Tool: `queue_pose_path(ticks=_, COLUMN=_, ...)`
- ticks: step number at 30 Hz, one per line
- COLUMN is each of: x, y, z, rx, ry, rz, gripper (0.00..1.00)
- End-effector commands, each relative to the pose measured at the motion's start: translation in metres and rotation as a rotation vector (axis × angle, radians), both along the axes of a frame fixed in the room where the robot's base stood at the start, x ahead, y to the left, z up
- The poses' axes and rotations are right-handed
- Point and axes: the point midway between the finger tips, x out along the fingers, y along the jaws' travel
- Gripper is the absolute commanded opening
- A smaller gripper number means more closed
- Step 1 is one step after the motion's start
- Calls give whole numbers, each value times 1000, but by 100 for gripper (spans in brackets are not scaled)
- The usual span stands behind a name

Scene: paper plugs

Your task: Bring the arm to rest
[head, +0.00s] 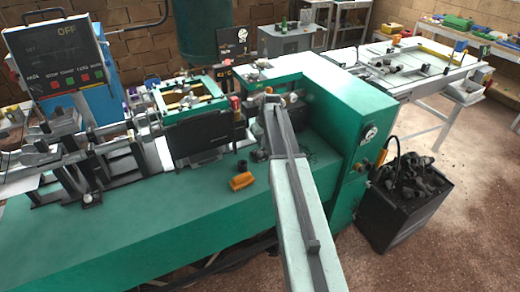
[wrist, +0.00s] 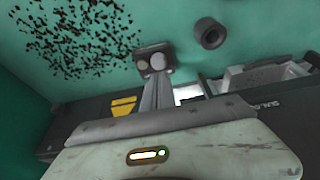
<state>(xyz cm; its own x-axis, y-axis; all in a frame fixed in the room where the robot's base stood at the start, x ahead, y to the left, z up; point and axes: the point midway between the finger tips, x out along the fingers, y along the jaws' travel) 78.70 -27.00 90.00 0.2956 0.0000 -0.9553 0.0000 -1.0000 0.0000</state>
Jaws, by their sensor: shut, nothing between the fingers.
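My arm reaches over the green machine (head: 150,235) from the bottom of the head view, its upper links over the machine's recessed work area. In the wrist view my gripper (wrist: 155,62) is shut and empty, its fingers together over the green surface. A small black hollow cylinder (wrist: 209,33) lies to the right of the fingertips, apart from them. It also shows on the machine in the head view (head: 242,165). The fingertips are hard to make out in the head view among the arm links.
An orange-yellow piece (head: 241,181) lies on the machine's front ledge. Black crumbs (wrist: 75,40) are scattered over the green surface. A dark upright panel (head: 200,138) stands left of my arm. A black bin (head: 405,200) of dark scraps stands on the floor at right.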

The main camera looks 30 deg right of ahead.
Motion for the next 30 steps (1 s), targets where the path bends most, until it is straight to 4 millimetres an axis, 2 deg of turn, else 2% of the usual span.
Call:
queue_pose_path(ticks=12, x=1, y=4, z=-2, rx=0, ry=0, rz=5, gripper=0)
queue_pose_path(ticks=14, x=6, y=18, z=-2, rx=0, ry=0, rz=23, gripper=0)
queue_pose_path(ticks=17, x=14, y=65, z=-2, rx=0, ry=0, rz=85, gripper=0)
queue_pose_path(ticks=18, x=10, y=93, z=-2, rx=-1, ry=1, rz=118, gripper=0)
queue_pose_path(ticks=20, x=-4, y=137, z=-2, rx=-6, ry=12, rz=171, gripper=0)
queue_pose_path(ticks=21, x=-19, y=164, z=-3, rx=-7, ry=25, rz=199, gripper=0)
queue_pose_path(ticks=23, x=-47, y=204, z=-5, rx=-7, ry=54, rz=228, gripper=0)
queue_pose_path(ticks=24, x=-69, y=228, z=-6, rx=-6, ry=79, rz=239, gripper=0)
queue_pose_path(ticks=26, x=-107, y=256, z=-8, rx=-6, ry=122, rz=237, gripper=0)
queue_pose_path(ticks=27, x=-133, y=269, z=-10, rx=-6, ry=152, rz=225, gripper=0)
queue_pose_path(ticks=30, x=-184, y=279, z=-12, rx=-8, ry=222, rz=158, gripper=0)
